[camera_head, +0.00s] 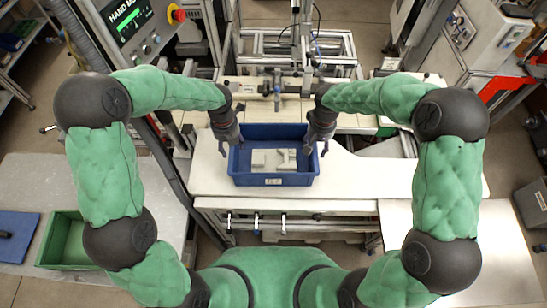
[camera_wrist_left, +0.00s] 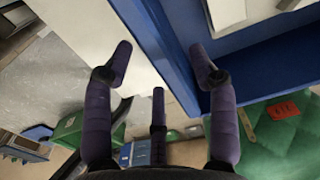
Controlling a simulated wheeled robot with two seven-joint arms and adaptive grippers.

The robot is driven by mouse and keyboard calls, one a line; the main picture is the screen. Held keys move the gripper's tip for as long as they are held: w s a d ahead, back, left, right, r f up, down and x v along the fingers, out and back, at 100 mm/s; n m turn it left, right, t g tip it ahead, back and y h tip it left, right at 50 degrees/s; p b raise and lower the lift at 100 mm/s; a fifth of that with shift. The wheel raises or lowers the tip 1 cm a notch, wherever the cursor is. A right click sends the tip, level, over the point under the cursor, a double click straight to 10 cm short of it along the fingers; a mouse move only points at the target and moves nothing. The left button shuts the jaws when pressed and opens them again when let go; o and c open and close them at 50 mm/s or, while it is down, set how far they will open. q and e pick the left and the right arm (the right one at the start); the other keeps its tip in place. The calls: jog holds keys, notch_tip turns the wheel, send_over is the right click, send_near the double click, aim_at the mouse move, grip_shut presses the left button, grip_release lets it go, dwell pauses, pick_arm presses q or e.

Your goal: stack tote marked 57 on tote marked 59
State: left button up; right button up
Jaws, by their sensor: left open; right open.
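A blue tote (camera_head: 240,171) sits upright on the white worktop between my two grippers, with pale flat parts inside. Its front label (camera_head: 273,182) is too small to read surely. My left gripper (camera_head: 227,143) is open at the tote's left wall. In the left wrist view, its fingers (camera_wrist_left: 163,64) are on either side of the blue wall (camera_wrist_left: 160,38), apart from each other. My right gripper (camera_head: 318,143) is open at the tote's right wall; its exact contact cannot be told. I cannot make out which tote is marked 59.
A green open tote (camera_head: 62,258) stands on the grey table at the left, beside a blue item (camera_head: 14,238) at the edge. Machine framing (camera_head: 295,45) stands behind the worktop. The worktop right of the tote (camera_head: 365,180) is clear.

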pick_arm(q)
jog(key=shift+f, duration=0.9)
pick_arm(e)
jog(key=shift+f, duration=0.9)
pick_arm(q)
grip_shut()
pick_arm(e)
grip_shut()
